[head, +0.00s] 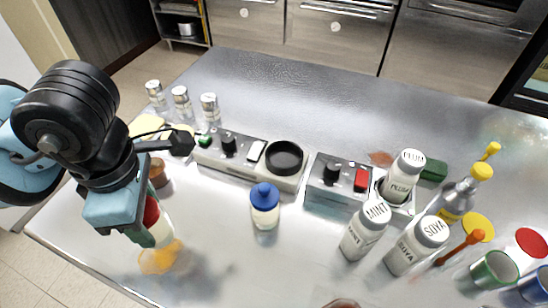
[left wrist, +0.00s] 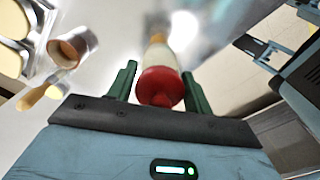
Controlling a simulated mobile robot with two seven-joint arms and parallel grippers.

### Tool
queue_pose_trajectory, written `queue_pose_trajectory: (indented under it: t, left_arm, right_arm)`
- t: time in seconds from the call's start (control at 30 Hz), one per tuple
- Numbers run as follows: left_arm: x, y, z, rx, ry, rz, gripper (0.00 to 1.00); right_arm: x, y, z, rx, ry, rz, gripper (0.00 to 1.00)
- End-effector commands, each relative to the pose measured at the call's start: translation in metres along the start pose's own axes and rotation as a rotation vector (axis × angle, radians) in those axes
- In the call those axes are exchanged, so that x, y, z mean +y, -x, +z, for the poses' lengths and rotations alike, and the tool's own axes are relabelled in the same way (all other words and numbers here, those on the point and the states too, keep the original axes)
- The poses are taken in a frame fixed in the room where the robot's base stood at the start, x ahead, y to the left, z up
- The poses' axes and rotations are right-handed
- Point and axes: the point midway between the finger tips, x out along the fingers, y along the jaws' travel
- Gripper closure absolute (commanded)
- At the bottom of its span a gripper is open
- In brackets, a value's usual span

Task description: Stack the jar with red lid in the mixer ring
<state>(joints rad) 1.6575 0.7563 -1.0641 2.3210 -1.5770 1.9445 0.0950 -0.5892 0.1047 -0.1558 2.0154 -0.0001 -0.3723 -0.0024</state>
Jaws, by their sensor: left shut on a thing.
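My left gripper (head: 150,222) is shut on the jar with red lid (head: 163,232) at the left front of the table. In the left wrist view the red lid (left wrist: 160,86) sits between the two green fingers, with the pale body beyond it. In the head view the gripper hides part of the jar; I cannot tell if its base touches the table. Two grey units stand mid-table. The left unit (head: 232,160) has an empty black ring (head: 285,157). The right unit (head: 328,197) has a red switch, and a PLUM bottle (head: 403,172) stands at its holder.
A blue-capped jar (head: 265,205) stands in front of the black ring. MINT (head: 364,232) and SOYA (head: 414,248) bottles stand to the right, with cups beyond. Several silver-lidded jars (head: 181,100) stand at the back left. An orange patch (head: 158,260) lies below the held jar. The back of the table is clear.

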Motion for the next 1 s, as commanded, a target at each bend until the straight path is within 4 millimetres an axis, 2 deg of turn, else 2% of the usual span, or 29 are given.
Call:
queue_pose_trajectory:
  t: [0.7, 1.0]
  left_arm:
    - [0.035, 0.006, -0.02, 0.001, -1.261, 0.005, 0.81]
    - [0.045, 0.008, -0.027, 0.002, -1.649, 0.008, 0.81]
  right_arm:
    - [0.0, 0.0, -0.001, 0.001, 0.0, 0.0, 1.0]
    - [0.0, 0.0, -0.001, 0.001, 0.0, 0.0, 1.0]
